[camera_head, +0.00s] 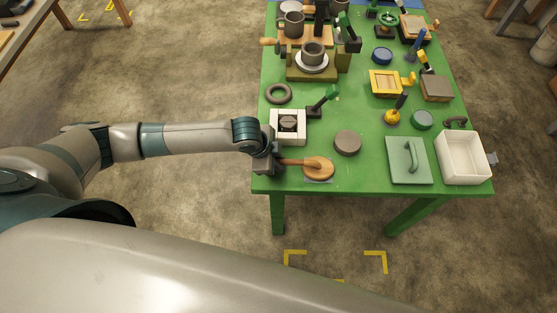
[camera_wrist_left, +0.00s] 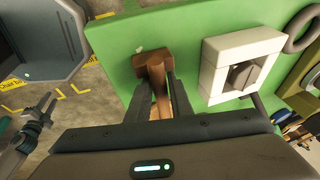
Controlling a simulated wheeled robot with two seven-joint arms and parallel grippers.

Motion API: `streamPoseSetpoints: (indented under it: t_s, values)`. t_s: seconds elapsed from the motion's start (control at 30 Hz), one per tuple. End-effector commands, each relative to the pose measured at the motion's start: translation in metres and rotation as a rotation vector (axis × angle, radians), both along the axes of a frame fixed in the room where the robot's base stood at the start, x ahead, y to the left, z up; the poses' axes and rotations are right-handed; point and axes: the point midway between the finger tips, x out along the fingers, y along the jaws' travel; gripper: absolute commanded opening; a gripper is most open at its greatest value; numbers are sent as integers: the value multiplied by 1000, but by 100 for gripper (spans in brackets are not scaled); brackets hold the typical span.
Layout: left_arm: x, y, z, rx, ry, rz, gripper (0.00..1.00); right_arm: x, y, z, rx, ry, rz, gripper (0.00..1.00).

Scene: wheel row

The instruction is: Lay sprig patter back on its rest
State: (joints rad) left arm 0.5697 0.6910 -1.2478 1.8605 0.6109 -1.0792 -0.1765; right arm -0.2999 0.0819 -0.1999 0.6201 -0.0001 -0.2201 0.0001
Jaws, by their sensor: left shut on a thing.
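The sprig patter, a wooden paddle with a round orange-brown disc (camera_head: 318,168) and a thin handle, is at the near left edge of the green table. My left gripper (camera_head: 272,163) is shut on its handle end, at the table's edge. In the left wrist view the brown wood of the patter (camera_wrist_left: 155,70) shows between the two dark fingers. A small grey flat piece (camera_head: 318,181) shows just under the disc's near edge; it may be the rest. I cannot tell whether the disc touches it.
A white block with a dark knob (camera_head: 289,125) stands just behind the gripper. A grey-brown round disc (camera_head: 347,143) lies to the patter's right, then a green plate with a handle (camera_head: 408,160) and a white bin (camera_head: 463,158). The back of the green table (camera_head: 350,182) is crowded.

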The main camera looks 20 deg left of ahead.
Motion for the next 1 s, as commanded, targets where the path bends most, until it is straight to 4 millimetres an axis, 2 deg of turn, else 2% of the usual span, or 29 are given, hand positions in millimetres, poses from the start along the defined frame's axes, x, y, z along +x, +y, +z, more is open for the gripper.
streamPoseSetpoints:
  t_s: [0.37, 0.4, 0.47, 0.5, 0.8, 1.0]
  values:
    - [0, 0, -1, -1, 0, 0, 0, 0, 1, 0, 1, 0, 0, 31]
    - [0, 0, -1, -1, 0, 0, 24, 0, 1, -1, 1, 0, 0, 31]
    - [0, 0, -1, -1, 0, 0, 39, 0, 2, -1, 2, 0, -1, 31]
    - [0, 0, -1, -1, 0, 0, 41, 0, 3, -1, 2, 0, -1, 31]
    - [-1, 1, -1, 1, 1, 0, 41, 0, 4, 1, 4, 0, -1, 31]
    - [-3, 3, 11, 1, 1, 0, 41, 0, 4, 13, 4, 0, -1, 31]
